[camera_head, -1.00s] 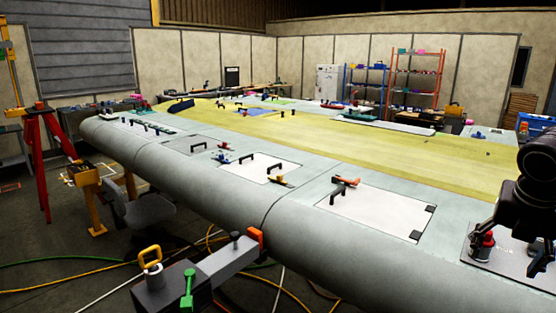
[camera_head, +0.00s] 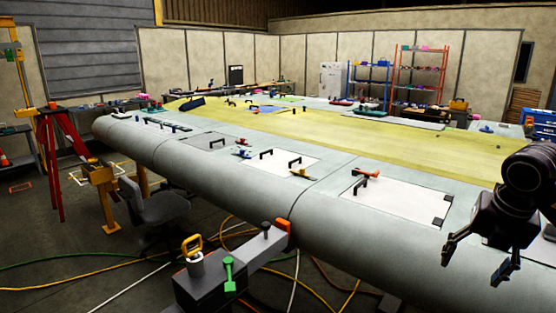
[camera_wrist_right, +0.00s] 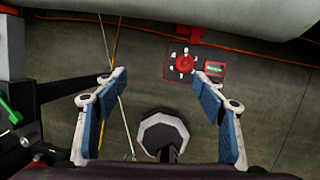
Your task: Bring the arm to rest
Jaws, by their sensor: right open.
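My right gripper (camera_head: 478,264) is at the right edge of the head view, its two dark fingers spread and pointing down. It appears in front of the near right part of the wing, holding nothing. In the right wrist view the gripper (camera_wrist_right: 160,100) shows two blue-padded fingers wide apart with nothing gripped. Dark floor shows beyond them, and a grey octagonal shape (camera_wrist_right: 163,132) is low between them; I cannot tell what it is. My left gripper is not in view.
The long grey wing (camera_head: 235,185) with a yellow middle fills the centre. A jig bracket (camera_head: 262,247) with an orange tip juts by its near edge. A chair (camera_head: 155,207) and a red stand (camera_head: 50,165) are at left. Cables cross the floor.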

